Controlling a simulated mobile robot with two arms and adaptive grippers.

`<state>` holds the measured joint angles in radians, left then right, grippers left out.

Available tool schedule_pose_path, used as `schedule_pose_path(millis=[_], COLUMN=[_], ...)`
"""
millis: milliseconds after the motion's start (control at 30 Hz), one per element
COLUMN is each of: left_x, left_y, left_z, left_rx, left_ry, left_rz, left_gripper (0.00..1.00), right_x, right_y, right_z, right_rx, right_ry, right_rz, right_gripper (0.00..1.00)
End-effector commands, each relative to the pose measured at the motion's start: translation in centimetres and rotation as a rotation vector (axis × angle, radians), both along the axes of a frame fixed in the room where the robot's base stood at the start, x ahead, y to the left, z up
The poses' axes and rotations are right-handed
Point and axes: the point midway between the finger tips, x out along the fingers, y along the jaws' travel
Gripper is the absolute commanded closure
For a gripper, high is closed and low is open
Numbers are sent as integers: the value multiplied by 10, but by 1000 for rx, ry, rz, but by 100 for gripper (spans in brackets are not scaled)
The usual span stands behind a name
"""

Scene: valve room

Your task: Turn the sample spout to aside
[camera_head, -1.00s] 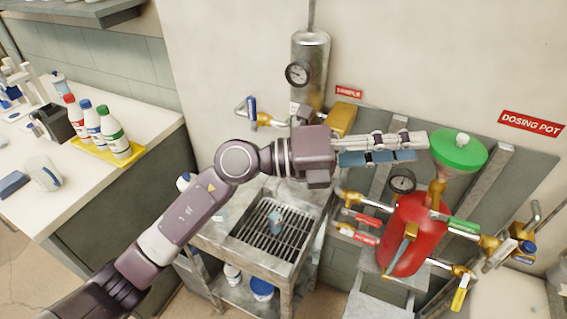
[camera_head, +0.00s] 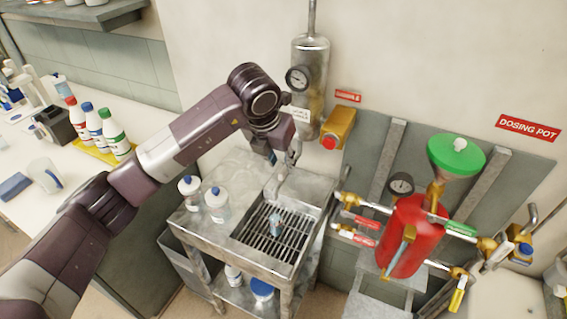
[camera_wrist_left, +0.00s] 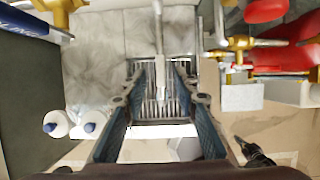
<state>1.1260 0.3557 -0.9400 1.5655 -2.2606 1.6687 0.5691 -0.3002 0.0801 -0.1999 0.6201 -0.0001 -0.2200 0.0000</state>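The sample spout shows in the left wrist view as a thin grey tube (camera_wrist_left: 158,42). It runs down between the fingers of my left gripper (camera_wrist_left: 158,88), which are spread, with a gap on each side. In the head view the left gripper (camera_head: 283,160) points down above the sink grate (camera_head: 262,236), below the sample cooler (camera_head: 311,88). The forearm and wrist hide the blue-handled sample valve there. Its blue handle (camera_wrist_left: 24,20) and brass body (camera_wrist_left: 60,8) show in the left wrist view's top left.
Two white bottles with blue caps (camera_head: 216,204) stand on the sink's left side. A brass block with a red knob (camera_head: 338,130) is on the wall. The red dosing pot (camera_head: 412,235) and its valves are at the right.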

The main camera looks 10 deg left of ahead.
Motion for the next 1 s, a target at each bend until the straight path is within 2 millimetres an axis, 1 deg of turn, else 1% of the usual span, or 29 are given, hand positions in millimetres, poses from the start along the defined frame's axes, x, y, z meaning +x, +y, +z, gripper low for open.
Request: schedule_pose_path(millis=[33, 133, 233, 367, 567, 800, 833, 1000], left_x=[2, 7, 10, 12, 12, 12, 12, 12], left_y=[-1, -3, -5, -5, -5, -5, -5, -5], left_z=[-6, -19, -27, -33, -33, -33, -33, -32], left_rx=[0, -1, -2, -1, -1, -2, -2, -2], left_ry=[4, 3, 2, 0, -1, 0, 0, 0], left_rz=[-1, -1, -3, -4, -4, -3, -3, -3], left_gripper=[72, 72, 72, 72, 72, 98, 100, 100], right_x=[0, 0, 0, 0, 0, 0, 0, 0], right_y=[0, 0, 0, 0, 0, 0, 0, 0], right_z=[6, 9, 11, 12, 11, 11, 11, 11], right_rx=[0, 0, 0, 0, 0, 0, 0, 0], right_ry=[0, 0, 0, 0, 0, 0, 0, 0], right_rz=[0, 0, 0, 0, 0, 0, 0, 0], right_gripper=[100, 100, 100, 100, 100, 100, 100, 100])
